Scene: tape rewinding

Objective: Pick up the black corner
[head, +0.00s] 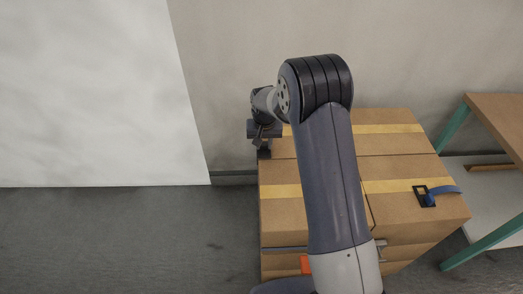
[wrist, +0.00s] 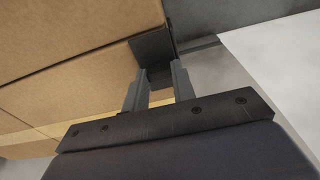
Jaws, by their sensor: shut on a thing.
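The black corner (head: 264,154) is at the far left corner of a cardboard box (head: 291,211). In the wrist view the black corner (wrist: 151,47) lies against the box's edge, between and just beyond the fingertips. My gripper (head: 264,142) points down at that corner of the box. In the wrist view my gripper (wrist: 160,75) has its two grey fingers closed on the black corner. Whether the corner is touching the box or slightly off it cannot be told.
Yellow tape (head: 392,186) runs across the box top. A wooden table (head: 500,112) with green legs stands right. A wall (head: 220,80) rises behind the box; floor at left is clear.

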